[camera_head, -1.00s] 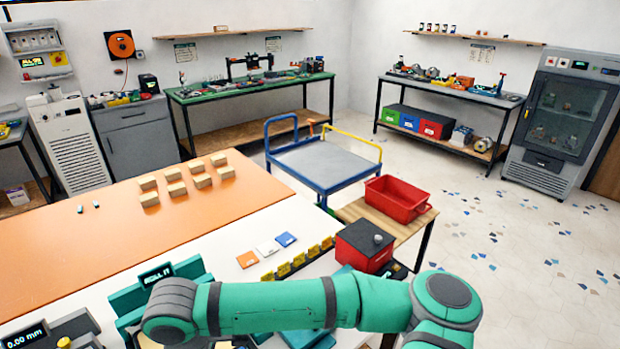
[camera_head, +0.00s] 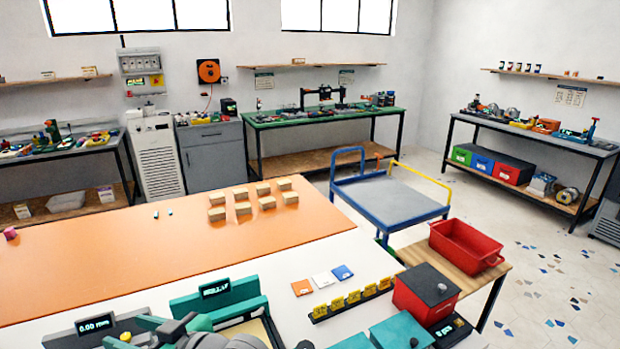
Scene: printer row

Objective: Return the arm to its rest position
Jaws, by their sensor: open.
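Part of my arm (camera_head: 178,328), teal and grey, shows low at the bottom left, in front of the white table (camera_head: 284,268). Most of the arm is below the picture's edge. My gripper is not in view, so its jaws and anything near them are hidden.
An orange mat (camera_head: 150,255) bears several tan blocks (camera_head: 242,208). Nearby are a teal device with a display (camera_head: 217,292), a row of yellow pieces (camera_head: 352,298), a dark-lidded red box (camera_head: 425,290) and a red bin (camera_head: 467,246). A blue cart (camera_head: 388,203) stands behind.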

